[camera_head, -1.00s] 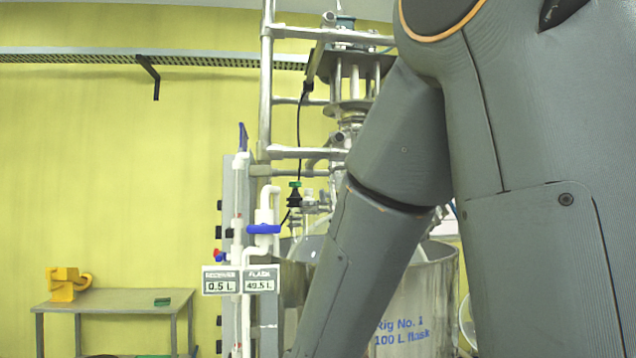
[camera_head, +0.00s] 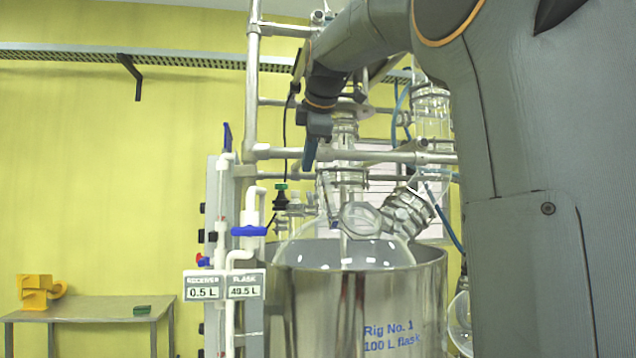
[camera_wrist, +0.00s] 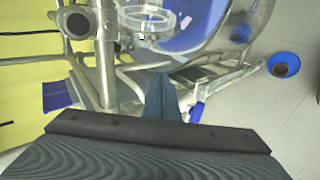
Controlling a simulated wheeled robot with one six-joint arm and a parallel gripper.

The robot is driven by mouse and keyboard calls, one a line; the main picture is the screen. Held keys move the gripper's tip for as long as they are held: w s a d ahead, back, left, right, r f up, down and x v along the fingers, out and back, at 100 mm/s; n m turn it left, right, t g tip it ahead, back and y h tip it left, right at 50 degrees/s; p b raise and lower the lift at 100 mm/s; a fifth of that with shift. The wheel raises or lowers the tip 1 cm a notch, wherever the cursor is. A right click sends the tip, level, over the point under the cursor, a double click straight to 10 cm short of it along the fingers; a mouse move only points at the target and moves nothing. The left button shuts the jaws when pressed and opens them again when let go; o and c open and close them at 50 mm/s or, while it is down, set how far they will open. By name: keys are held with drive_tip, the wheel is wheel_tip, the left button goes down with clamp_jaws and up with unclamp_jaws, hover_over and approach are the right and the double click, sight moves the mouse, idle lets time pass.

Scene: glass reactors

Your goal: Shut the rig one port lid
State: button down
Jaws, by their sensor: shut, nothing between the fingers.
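The rig one glass flask (camera_head: 300,250) sits in a steel vessel (camera_head: 345,310) marked "Rig No. 1 100 L flask". A clear, round-looking glass piece with a thick rim (camera_head: 358,219) shows at the front of the flask's top; it may be the port or its lid, and I cannot tell which or how it stands. My gripper (camera_head: 309,162) points down above and left of it, apart from it. In the wrist view my gripper (camera_wrist: 163,97) is shut and empty. A clear glass ring (camera_wrist: 146,20) shows beyond the fingertips there.
Metal frame bars (camera_head: 350,155) run behind my gripper. A valve pipe with a blue handle (camera_head: 249,231) and level signs (camera_head: 223,285) stand left of the vessel. A side table (camera_head: 95,307) is at far left. A blue bin (camera_wrist: 284,65) is on the floor.

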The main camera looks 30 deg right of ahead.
sight(329, 197)
drive_tip(key=w+d+f+p, duration=0.4)
drive_tip(key=w+d+p, duration=0.1)
drive_tip(key=shift+d+f, duration=0.2)
drive_tip(key=shift+d, duration=0.05)
idle(0.5)
drive_tip(key=shift+d, duration=0.1)
